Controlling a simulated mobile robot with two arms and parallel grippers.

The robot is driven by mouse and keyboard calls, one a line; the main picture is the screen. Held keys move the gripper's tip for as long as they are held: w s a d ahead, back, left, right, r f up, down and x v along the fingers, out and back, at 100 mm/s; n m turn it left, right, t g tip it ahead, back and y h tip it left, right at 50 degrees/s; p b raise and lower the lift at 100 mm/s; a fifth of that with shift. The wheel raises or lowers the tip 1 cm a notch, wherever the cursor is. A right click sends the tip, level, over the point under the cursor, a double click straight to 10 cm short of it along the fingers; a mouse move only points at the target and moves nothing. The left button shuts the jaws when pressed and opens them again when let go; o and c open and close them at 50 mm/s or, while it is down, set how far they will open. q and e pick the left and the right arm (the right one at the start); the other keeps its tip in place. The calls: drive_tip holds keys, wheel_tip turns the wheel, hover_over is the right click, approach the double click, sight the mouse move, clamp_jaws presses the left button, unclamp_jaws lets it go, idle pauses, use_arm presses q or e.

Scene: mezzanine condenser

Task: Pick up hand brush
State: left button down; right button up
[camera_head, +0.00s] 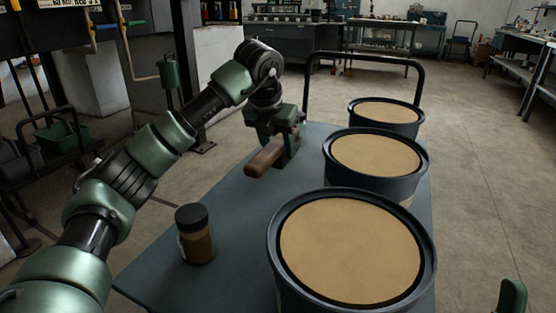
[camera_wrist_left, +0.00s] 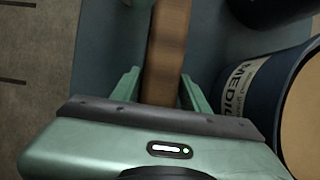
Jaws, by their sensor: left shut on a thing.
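The hand brush (camera_head: 266,157) shows as a brown wooden piece under my left gripper (camera_head: 285,142), over the far part of the blue-grey cart top. In the left wrist view the brown wooden length of the brush (camera_wrist_left: 168,50) runs between the two green fingers of the left gripper (camera_wrist_left: 160,92). The left gripper is shut on it. Its bristles are not clear in either view. I cannot tell whether the brush touches the cart top. My right gripper is not clearly seen; only a small green part shows at the bottom right of the head view.
Several dark drums with tan tops, a near one (camera_head: 350,248), a middle one (camera_head: 376,154) and a far one (camera_head: 387,111), line the cart's right side. A jar with a black lid (camera_head: 195,234) stands at the near left. The cart top (camera_head: 240,205) is clear between. A black handle (camera_head: 362,57) rises behind.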

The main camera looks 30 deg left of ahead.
sight(278, 140)
use_arm(q)
wheel_tip(278, 140, up, 5)
drive_tip(key=shift+f+p, duration=0.1)
drive_tip(key=shift+p, duration=0.65)
wheel_tip(278, 140, up, 4)
drive_tip(key=shift+f+p, duration=0.1)
drive_tip(key=shift+p, duration=0.55)
drive_tip(key=shift+r, duration=0.25)
use_arm(e)
drive_tip(key=w+a+f+g+h, duration=0.1)
drive_tip(key=w+f+g+h, duration=0.2)
drive_tip(key=w+f+g, duration=0.5)
drive_tip(key=shift+w+f, duration=0.55)
drive_tip(key=shift+f, duration=1.05)
use_arm(q)
drive_tip(key=c, duration=1.5)
unclamp_jaws()
drive_tip(key=c, duration=0.4)
